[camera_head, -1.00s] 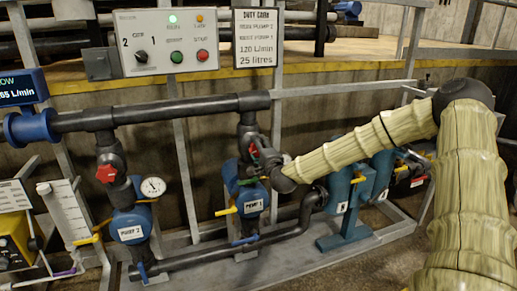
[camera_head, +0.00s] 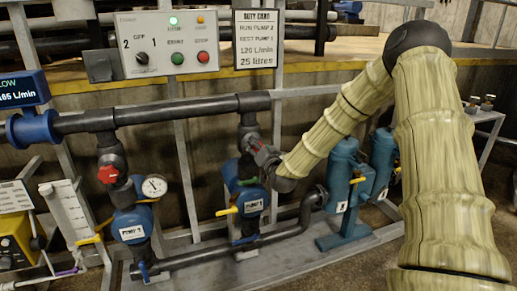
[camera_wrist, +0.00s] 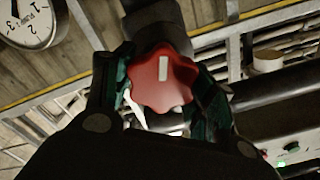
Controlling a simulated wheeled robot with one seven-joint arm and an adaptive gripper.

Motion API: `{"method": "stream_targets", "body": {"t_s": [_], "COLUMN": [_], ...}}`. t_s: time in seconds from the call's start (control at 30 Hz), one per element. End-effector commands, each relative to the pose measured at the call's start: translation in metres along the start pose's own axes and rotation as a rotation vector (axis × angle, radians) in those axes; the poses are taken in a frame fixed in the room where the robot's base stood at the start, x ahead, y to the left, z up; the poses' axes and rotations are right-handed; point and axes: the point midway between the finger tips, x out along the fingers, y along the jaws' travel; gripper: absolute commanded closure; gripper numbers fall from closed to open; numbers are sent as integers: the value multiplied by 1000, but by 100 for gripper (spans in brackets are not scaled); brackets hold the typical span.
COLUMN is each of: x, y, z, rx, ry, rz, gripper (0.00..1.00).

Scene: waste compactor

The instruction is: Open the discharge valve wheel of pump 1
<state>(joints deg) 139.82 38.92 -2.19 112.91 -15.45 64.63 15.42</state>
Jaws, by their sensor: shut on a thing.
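Pump 1 (camera_head: 249,196) is the blue pump with a white label in the middle of the head view, with a dark vertical pipe above it. My gripper (camera_head: 252,149) is at the valve on that pipe and hides its wheel in this view. In the wrist view the red lobed valve wheel (camera_wrist: 162,82) with a white bar mark sits between the two green-lined fingers of my gripper (camera_wrist: 163,98). The fingers are shut on the wheel from both sides. The white bar runs roughly upright in that view.
Pump 2 (camera_head: 131,225) stands to the left with its own red wheel (camera_head: 107,174) and a gauge (camera_head: 154,186). A control box (camera_head: 168,43) and a duty card (camera_head: 258,38) are above. A yellow lever (camera_head: 226,212) is by pump 1. Blue cylinders (camera_head: 343,185) stand right.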

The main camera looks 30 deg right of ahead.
Motion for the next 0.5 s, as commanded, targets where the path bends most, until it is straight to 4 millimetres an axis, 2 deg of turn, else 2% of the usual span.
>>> {"method": "stream_targets", "body": {"t_s": [0.5], "x": [-1], "y": [-2], "z": [3], "rx": [-494], "ry": [-3], "rz": [0], "gripper": [68]}}
